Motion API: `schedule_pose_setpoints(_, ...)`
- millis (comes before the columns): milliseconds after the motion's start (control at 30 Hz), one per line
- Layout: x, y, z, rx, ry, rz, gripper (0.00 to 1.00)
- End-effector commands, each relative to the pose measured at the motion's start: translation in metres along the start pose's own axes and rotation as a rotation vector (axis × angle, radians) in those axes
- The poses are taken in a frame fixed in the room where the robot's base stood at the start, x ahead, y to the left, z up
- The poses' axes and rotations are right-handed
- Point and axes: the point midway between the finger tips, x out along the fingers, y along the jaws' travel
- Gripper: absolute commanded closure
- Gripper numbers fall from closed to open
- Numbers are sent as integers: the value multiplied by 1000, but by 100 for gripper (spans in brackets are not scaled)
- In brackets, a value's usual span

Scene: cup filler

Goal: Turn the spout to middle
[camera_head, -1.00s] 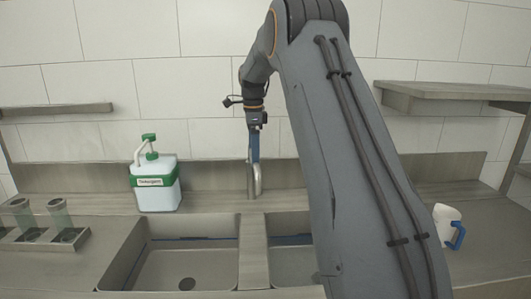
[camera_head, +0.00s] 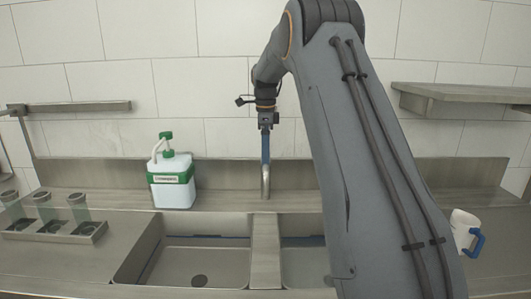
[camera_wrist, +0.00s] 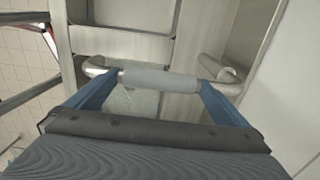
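The silver spout (camera_head: 265,182) stands upright behind the strip between the two sinks in the head view. My gripper (camera_head: 265,160) points down at it from above, with its blue fingers overlapping in that view. In the wrist view, the fingers of my gripper (camera_wrist: 157,85) are spread apart. A pale bar (camera_wrist: 160,79) crosses between the fingertips, with curved metal at both ends. A curved metal piece with an end showing (camera_wrist: 218,68) lies by the right finger. I cannot tell whether the fingers touch the spout.
The left sink (camera_head: 205,267) and the partly hidden right sink (camera_head: 303,262) flank the divider (camera_head: 265,255). A white-green detergent bottle (camera_head: 172,185) stands left of the spout. Glasses in a holder (camera_head: 85,232) are far left. A blue-handled white mug (camera_head: 461,228) is right. A shelf (camera_head: 460,95) juts out upper right.

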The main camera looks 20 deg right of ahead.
Motion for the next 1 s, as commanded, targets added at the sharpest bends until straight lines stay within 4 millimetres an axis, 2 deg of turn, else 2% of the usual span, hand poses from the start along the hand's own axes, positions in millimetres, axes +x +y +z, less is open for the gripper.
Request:
schedule_pose_setpoints(167,-10,-1,0,0,0,-3,0)
schedule_pose_setpoints(400,-49,-1,0,0,-1,-4,0)
schedule_pose_setpoints(600,-72,-1,0,0,0,-1,0)
schedule_pose_setpoints(1000,-78,0,0,0,0,0,0)
